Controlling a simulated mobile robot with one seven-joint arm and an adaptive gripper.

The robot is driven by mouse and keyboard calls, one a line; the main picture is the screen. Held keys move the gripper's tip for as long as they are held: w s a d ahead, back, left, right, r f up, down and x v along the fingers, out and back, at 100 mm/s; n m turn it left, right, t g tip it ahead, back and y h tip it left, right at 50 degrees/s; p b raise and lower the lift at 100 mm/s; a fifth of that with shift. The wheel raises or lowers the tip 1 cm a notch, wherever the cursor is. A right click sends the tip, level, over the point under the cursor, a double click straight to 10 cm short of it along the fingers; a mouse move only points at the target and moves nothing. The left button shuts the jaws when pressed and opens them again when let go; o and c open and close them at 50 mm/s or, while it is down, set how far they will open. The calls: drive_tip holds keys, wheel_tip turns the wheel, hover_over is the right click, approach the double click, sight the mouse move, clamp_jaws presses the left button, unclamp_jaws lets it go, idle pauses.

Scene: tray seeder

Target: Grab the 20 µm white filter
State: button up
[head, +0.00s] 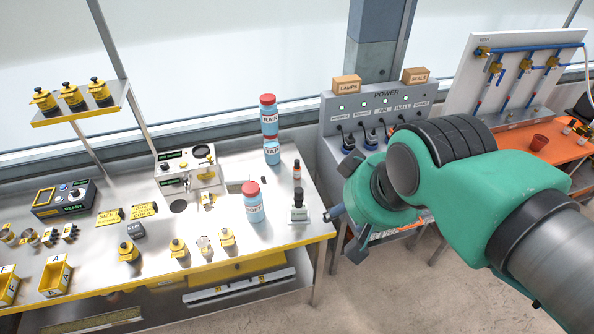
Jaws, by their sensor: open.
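I cannot pick out the 20 µm white filter for certain; the labels on the small parts are too small to read. A small pale, clear-looking piece (204,246) stands near the bench's front edge between yellow-and-black pieces. Several small round parts (29,238) sit at the far left of the bench, some with pale or metallic faces. My gripper (344,230) is in the head view, off the bench's right end, in front of the power box. It is open, and I see nothing between its fingers. My arm comes in from the right.
The steel bench (285,228) holds a red-capped bottle (252,203), stacked bottles labelled RAIN (268,118) and TAP (272,151), a white device (186,172) and yellow bins (55,275). A shelf (80,115) stands above at left. The power box (375,115) is behind my gripper.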

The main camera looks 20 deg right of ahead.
drive_tip(key=shift+r, duration=0.1)
drive_tip(key=w+d+r+m+g+p, duration=0.1)
drive_tip(key=w+m+p, duration=0.15)
drive_tip(key=w, duration=1.35)
drive_tip(key=w+d+m+g+p, duration=0.1)
drive_tip(key=w+g+p, duration=0.15)
drive_tip(key=w, duration=1.35)
drive_tip(key=w+d+f+m+p, duration=0.1)
drive_tip(key=w+d+f+p, duration=0.2)
drive_tip(key=w+f, duration=1)
drive_tip(key=w+f+p, duration=0.1)
drive_tip(key=w+f, duration=0.3)
drive_tip(key=f, duration=0.2)
drive_tip(key=w+d+f+m+g, duration=0.1)
drive_tip(key=w+f, duration=0.3)
drive_tip(key=f, duration=0.2)
drive_tip(key=w+d+f+g+p, duration=0.1)
drive_tip(key=w+f, duration=0.2)
drive_tip(key=f, duration=0.3)
drive_tip(key=shift+w+m+p, duration=0.3)
drive_tip(key=shift+w+m, duration=0.05)
drive_tip(key=shift+w, duration=0.05)
